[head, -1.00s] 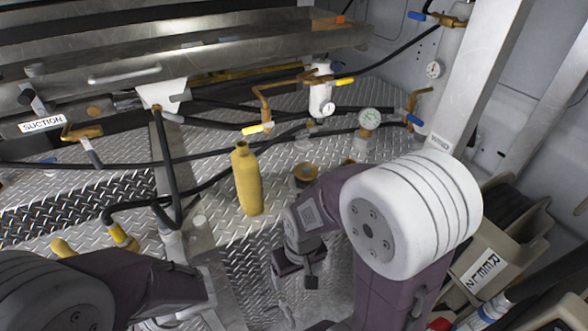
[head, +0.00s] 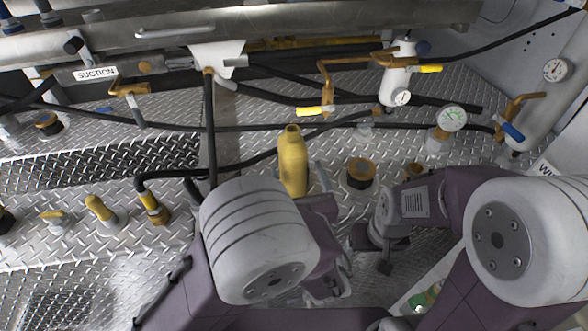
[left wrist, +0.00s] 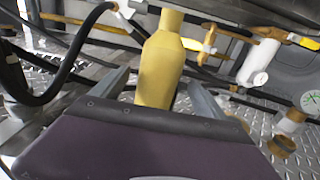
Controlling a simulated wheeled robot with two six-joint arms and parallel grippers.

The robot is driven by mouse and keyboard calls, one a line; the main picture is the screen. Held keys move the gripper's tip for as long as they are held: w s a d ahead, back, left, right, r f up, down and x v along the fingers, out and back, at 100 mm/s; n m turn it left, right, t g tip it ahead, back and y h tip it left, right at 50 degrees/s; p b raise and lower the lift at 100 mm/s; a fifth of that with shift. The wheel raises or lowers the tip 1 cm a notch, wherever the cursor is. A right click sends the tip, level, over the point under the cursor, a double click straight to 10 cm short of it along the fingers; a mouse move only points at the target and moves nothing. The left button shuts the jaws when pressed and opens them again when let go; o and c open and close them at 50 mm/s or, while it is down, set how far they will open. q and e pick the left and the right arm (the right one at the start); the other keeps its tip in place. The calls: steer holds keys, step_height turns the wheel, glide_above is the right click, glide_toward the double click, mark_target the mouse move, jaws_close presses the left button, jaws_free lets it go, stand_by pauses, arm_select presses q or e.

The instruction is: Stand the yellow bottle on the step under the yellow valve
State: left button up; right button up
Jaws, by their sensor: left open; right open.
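The yellow bottle (head: 293,165) stands roughly upright on the diamond-plate step (head: 240,150), in front of the yellow valve handle (head: 315,110). Its base is hidden behind my left arm. My left gripper (head: 302,188) is open at the bottle; one finger shows just right of it in the head view. In the left wrist view the bottle (left wrist: 160,68) rises between the two spread fingers, with gaps on both sides. The valve handle (left wrist: 192,45) shows behind it there. My right gripper (head: 372,250) is open and empty, low to the right of the bottle.
An amber-topped round fitting (head: 361,174) stands right of the bottle. A pressure gauge (head: 452,118) and a white cylinder (head: 398,80) with another yellow handle (head: 428,68) are further right. Black hoses (head: 170,177) cross the plate behind and left. Brass fittings (head: 100,209) stand at left.

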arm_select(q)
steer(key=w, duration=0.2)
steer(key=w+a, duration=0.1)
steer(key=w, duration=0.1)
steer(key=shift+a, duration=0.1)
steer(key=shift+w, duration=0.6)
jaws_close()
